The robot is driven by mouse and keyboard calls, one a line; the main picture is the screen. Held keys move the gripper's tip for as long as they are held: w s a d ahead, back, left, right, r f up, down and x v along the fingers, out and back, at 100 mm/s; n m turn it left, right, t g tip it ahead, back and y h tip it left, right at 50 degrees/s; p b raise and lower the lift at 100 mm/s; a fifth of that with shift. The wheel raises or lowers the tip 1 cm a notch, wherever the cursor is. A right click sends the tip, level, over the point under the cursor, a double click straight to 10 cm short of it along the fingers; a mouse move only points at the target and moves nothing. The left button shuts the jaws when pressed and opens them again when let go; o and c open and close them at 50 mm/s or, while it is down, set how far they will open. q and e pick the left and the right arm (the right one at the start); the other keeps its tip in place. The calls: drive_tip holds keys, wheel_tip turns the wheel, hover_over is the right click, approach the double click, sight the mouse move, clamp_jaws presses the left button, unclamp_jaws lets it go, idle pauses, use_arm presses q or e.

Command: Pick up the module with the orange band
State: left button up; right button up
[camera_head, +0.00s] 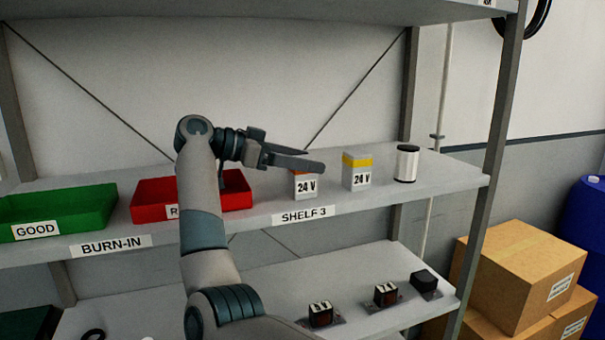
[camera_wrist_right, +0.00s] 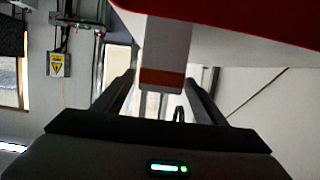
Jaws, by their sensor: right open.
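The module with the orange band (camera_head: 305,187) is a white block labelled 24 V, standing upright near the front of the upper shelf. My right gripper (camera_head: 312,161) is open, and its fingers cross in front of the module's top in the head view, hiding part of the band. In the right wrist view the module (camera_wrist_right: 166,50) with its orange band shows between the two open fingers. I cannot tell whether either finger touches it. My left gripper is not in view.
On the same shelf (camera_head: 440,180), a yellow-banded 24 V module (camera_head: 357,171) and a white cylinder with black ends (camera_head: 406,163) stand to the right. A red bin (camera_head: 150,203) and a green bin (camera_head: 80,212) stand left. Several dark parts lie on the lower shelf (camera_head: 270,270).

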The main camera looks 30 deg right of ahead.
drive_tip(key=shift+a, duration=0.1)
drive_tip(key=shift+c, duration=0.4)
drive_tip(key=c, duration=1.2)
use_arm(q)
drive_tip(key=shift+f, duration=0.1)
use_arm(e)
drive_tip(key=shift+r, duration=0.1)
